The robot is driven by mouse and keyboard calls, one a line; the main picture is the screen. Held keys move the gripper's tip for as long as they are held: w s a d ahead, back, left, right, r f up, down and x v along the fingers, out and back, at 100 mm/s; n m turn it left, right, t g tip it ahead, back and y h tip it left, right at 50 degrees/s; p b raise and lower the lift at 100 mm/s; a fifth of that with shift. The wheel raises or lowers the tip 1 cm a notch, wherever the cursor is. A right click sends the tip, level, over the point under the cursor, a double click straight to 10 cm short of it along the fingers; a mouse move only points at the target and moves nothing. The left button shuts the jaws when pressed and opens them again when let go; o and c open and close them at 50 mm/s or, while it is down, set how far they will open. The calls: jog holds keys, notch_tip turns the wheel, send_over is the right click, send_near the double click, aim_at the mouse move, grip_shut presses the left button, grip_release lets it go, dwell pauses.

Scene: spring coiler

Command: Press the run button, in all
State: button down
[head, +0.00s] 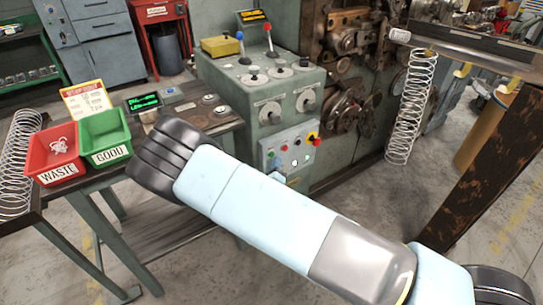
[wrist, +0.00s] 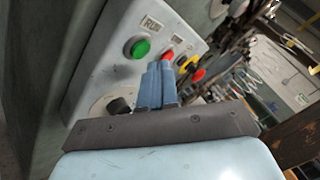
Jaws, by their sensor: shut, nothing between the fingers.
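The green run button (wrist: 140,48) sits on a pale control box, beside a label reading RUN, in the wrist view. A red button (wrist: 167,56) is just right of it. Farther right is a red mushroom button on a yellow base (wrist: 190,70). My gripper (wrist: 158,70) has its blue fingers together and empty. Its tips appear right of and below the green button, overlapping the view of the red button's lower side. I cannot tell how far they are from the panel. In the head view the control box (head: 284,145) shows above my arm, which hides most of my gripper.
The green coiler cabinet (head: 240,100) with levers and knobs stands above the box. A bench at left holds a red WASTE bin (head: 53,155), a green GOOD bin (head: 104,137) and a lit display (head: 143,102). A spring (head: 411,108) hangs at right.

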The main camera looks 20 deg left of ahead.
jog(key=s+d, duration=0.3)
jog(key=shift+s+d, duration=0.1)
jog(key=shift+d, duration=0.25)
dwell(0.8)
jog(key=w+d+r+m+g+h, duration=0.2)
jog(key=d+r+m+h, duration=0.4)
jog(key=d+r+m, duration=0.15)
jog(key=w+d+r+m+g+h, duration=0.2)
jog(key=d+r+m+g+h, duration=0.1)
jog(key=d+r+m+h, duration=0.35)
jog(key=s+d+r+m+g, duration=0.2)
jog(key=d+r+m+g, duration=0.3)
jog(key=d+m, duration=0.3)
jog(key=s+d+r+m+g, duration=0.3)
jog(key=d+r+m+g, duration=0.15)
jog(key=d, duration=0.45)
jog(key=s+d+r+m+g+y, duration=0.3)
jog(key=s+d+r+m+y, duration=0.3)
jog(key=s+d+r+m, duration=0.35)
jog(key=s+a+r+m+t+y, duration=0.2)
jog(key=s+r+m+t+y, duration=0.2)
jog(key=s+r+m, duration=0.6)
jog(key=s+y, duration=0.1)
jog(key=s, duration=0.2)
jog(key=shift+r+m, duration=0.15)
jog(key=shift+m, duration=0.15)
